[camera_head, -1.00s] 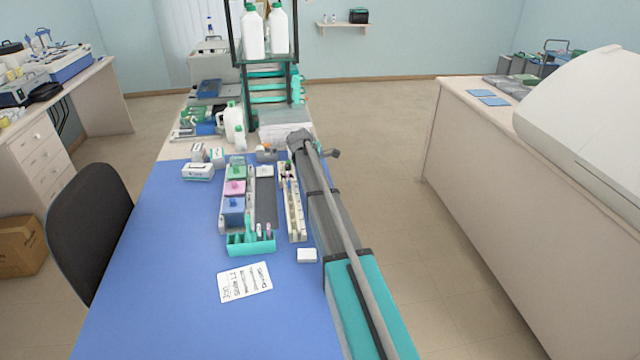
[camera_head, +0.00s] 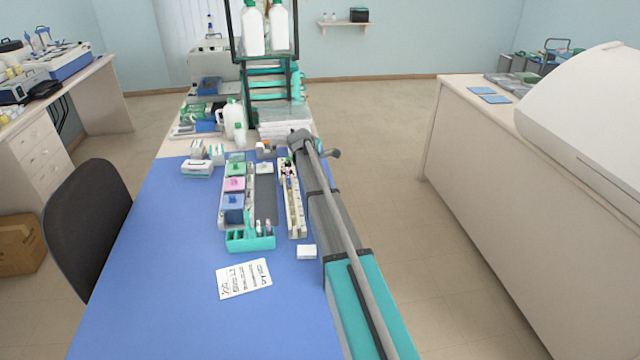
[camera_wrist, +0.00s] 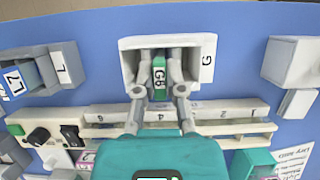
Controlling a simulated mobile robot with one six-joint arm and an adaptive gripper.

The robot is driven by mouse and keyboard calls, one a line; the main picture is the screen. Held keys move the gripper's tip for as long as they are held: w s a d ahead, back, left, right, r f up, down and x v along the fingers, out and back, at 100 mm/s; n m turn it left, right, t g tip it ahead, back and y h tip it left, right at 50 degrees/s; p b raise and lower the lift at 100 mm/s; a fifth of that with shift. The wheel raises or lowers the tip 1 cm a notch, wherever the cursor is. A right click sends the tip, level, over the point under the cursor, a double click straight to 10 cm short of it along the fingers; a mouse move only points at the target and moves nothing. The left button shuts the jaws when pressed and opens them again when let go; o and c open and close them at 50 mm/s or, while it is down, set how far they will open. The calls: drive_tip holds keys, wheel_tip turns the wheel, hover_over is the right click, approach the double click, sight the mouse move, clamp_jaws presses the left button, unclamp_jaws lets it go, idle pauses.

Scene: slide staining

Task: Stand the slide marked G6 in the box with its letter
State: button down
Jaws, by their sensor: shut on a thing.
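In the wrist view my gripper (camera_wrist: 159,88) is shut on a slide with a green end marked G6 (camera_wrist: 159,76). The slide's marked end shows between the fingertips. A white open-topped box (camera_wrist: 128,44) with the letter G on its right side lies around the fingertips and slide in the picture. The slide is over or within the box's opening; its lower end is hidden, and I cannot tell whether it touches the box floor. In the head view my arm reaches along the right side of the blue mat, and the jaws cannot be made out.
In the wrist view a box marked L (camera_wrist: 62,66) stands left, with a slide in it, and another white box (camera_wrist: 290,64) stands right. A pale numbered rail (camera_wrist: 105,113) runs just below box G. In the head view a teal holder (camera_head: 250,241) stands on the mat.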

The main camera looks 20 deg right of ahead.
drive_tip(key=shift+f, duration=0.3)
idle(0.5)
drive_tip(key=c, duration=0.6)
unclamp_jaws()
drive_tip(key=shift+c, duration=0.2)
drive_tip(key=shift+r, duration=0.1)
